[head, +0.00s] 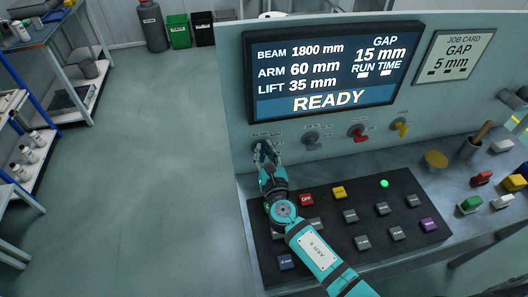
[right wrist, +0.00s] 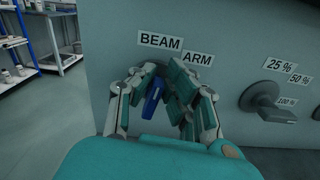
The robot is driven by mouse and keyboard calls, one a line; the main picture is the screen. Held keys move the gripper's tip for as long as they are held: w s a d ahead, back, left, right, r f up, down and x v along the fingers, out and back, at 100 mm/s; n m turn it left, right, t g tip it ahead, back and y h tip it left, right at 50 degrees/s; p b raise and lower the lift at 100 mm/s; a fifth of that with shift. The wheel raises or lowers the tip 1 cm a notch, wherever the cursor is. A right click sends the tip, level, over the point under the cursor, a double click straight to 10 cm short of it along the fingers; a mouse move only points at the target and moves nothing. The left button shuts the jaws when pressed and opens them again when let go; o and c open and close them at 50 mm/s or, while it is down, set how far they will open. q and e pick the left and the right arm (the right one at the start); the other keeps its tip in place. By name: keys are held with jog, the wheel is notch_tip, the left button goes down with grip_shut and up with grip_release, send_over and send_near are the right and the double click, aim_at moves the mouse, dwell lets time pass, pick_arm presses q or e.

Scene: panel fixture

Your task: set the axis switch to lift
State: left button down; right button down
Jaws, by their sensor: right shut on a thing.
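The axis switch has a blue handle (right wrist: 153,98) on the upright panel, with the labels BEAM (right wrist: 160,40) and ARM (right wrist: 198,58) above it. No LIFT label shows beside it; my fingers cover part of the dial. My right gripper (right wrist: 154,100) is shut on the blue handle, one finger on each side. The handle stands near upright, leaning slightly, and I cannot tell which label it is set to. In the head view my right gripper (head: 265,152) is at the panel's left end. My left gripper is not in view.
The screen (head: 333,72) reads BEAM 1800, ARM 60, LIFT 35, GAP 15 mm and READY. A job card (head: 456,55) reads GAP 5 mm. Grey (head: 312,140), red (head: 358,133) and yellow (head: 400,126) switches are to the right. A button pad (head: 330,262) lies below my arm.

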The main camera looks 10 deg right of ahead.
jog(key=m+b, duration=0.1)
jog(key=m, duration=0.2)
jog(key=m+b, duration=0.1)
jog(key=shift+d+f+b, duration=0.2)
jog(key=shift+f+b, duration=0.05)
jog(key=shift+b, duration=0.1)
jog(key=shift+d+f+m+b, duration=0.2)
jog(key=shift+m+b, duration=0.75)
jog(key=shift+m, duration=1.1)
jog(key=shift+d+f+m+b, duration=0.15)
jog(key=shift+m+b, duration=0.85)
jog(key=shift+m, duration=1.1)
jog(key=shift+d+f+m+b, duration=0.15)
jog(key=shift+m+b, duration=0.8)
jog(key=shift+m, duration=1.1)
jog(key=shift+w, duration=0.1)
jog(key=c, duration=1.4)
grip_release()
jog(key=shift+c, duration=0.2)
jog(key=shift+o, duration=0.4)
jog(key=shift+f, duration=0.1)
jog(key=shift+s+f, duration=0.15)
jog(key=shift+s, duration=0.05)
